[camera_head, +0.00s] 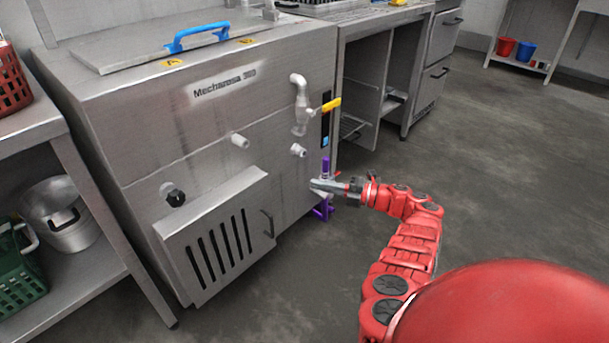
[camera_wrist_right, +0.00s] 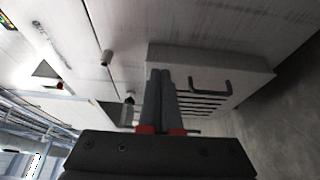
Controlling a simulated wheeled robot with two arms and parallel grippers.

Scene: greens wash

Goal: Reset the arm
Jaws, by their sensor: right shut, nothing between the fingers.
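My right arm (camera_head: 410,240) is red and reaches from the lower right toward the front of the steel washing machine (camera_head: 150,110). My right gripper (camera_head: 318,186) is shut and empty, near the machine's lower right front corner, beside a purple fitting (camera_head: 325,167). In the right wrist view the two dark fingers (camera_wrist_right: 160,80) lie together, pointing toward the machine's slotted panel (camera_wrist_right: 250,70). I cannot tell whether the fingers touch anything. My left gripper does not show.
The machine has a yellow-handled valve (camera_head: 330,105), a black knob (camera_head: 175,198) and a blue lid handle (camera_head: 197,36). A shelf at left holds a steel pot (camera_head: 75,235) and a green crate (camera_head: 18,275). The floor (camera_head: 500,150) at right is clear.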

